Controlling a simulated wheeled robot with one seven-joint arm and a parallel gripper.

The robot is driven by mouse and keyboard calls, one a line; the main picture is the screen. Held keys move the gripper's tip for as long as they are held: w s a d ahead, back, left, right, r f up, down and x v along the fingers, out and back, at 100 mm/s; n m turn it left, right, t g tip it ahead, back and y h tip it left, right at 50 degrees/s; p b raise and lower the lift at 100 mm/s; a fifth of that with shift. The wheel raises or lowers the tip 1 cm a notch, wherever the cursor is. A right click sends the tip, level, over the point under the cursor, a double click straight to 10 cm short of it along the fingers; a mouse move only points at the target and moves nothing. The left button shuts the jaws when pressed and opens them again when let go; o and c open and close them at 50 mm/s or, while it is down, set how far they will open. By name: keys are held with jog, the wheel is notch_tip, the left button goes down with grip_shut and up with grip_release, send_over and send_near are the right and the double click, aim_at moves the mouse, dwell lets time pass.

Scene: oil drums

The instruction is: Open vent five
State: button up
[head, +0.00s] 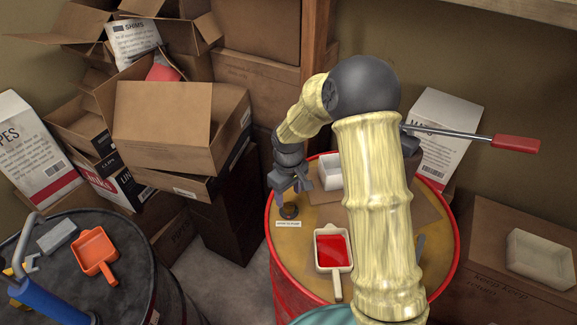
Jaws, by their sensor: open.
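A small dark round cap (289,212), perhaps a vent, sits near the left edge of the yellow-brown top of a red-rimmed drum (300,250). A small white label (288,224) lies just in front of it; I cannot read its text, so I cannot tell whether this is vent five. My gripper (289,196) points down just above the cap, with its jaws open. I cannot tell whether the fingers touch the cap. My arm covers much of the drum top's right side.
A pale scoop with red contents (333,252) and a white container (330,172) stand on the drum top. A dark drum (120,240) at left bears an orange scoop (95,254) and a blue-handled tool (48,298). Cardboard boxes (165,125) pile up behind.

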aim_at(289, 205)
notch_tip(289, 205, up, 13)
jog(key=shift+f+b, duration=0.2)
jog(key=shift+b, duration=0.25)
dwell(0.3)
